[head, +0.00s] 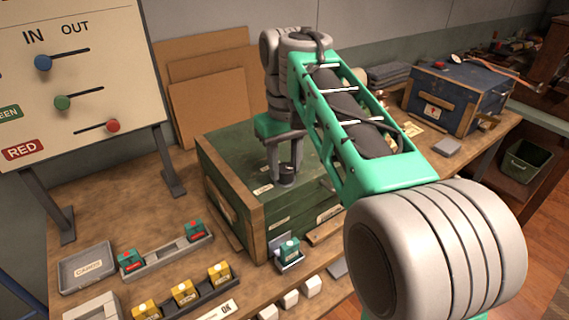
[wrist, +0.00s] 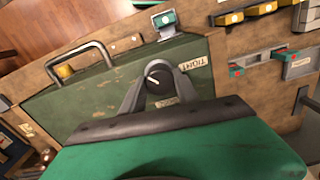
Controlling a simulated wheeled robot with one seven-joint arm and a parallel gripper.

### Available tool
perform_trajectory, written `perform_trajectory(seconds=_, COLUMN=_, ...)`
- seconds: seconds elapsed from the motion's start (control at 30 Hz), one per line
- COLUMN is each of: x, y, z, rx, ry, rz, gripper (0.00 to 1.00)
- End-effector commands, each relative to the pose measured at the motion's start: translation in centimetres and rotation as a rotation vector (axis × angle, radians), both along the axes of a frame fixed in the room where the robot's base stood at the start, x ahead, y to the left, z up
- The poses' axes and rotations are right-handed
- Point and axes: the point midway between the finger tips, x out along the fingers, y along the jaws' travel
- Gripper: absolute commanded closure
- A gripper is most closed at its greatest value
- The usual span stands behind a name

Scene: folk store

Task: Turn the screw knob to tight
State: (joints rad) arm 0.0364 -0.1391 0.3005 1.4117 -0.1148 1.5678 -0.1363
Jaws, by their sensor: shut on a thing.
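The dark round screw knob (wrist: 158,78) with a white pointer line stands on top of a green wooden box (wrist: 105,85). In the wrist view a TIGHT label (wrist: 193,63) lies to the knob's right, upside down, and a second label (wrist: 167,101), too small to read surely, lies below it. The white line slants and does not point at the TIGHT label. My gripper (head: 286,174) reaches straight down on the box top in the head view, with its fingers shut on the knob. In the wrist view the fingers (wrist: 159,85) are on both sides of it.
The box has a metal handle (wrist: 82,62) on its side. A small teal-topped device (head: 289,252) stands just in front of the box. Trays with teal and yellow blocks (head: 183,290) lie front left. A white sign board (head: 80,80) stands left, a blue chest (head: 460,95) right.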

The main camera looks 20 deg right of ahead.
Motion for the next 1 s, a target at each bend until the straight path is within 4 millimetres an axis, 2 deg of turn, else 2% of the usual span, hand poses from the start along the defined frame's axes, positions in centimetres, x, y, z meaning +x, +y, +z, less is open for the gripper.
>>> perform_trajectory(seconds=1.0, x=-0.02, y=0.07, z=-0.06, rx=-0.001, ry=0.002, rz=-0.960, gripper=1.00)
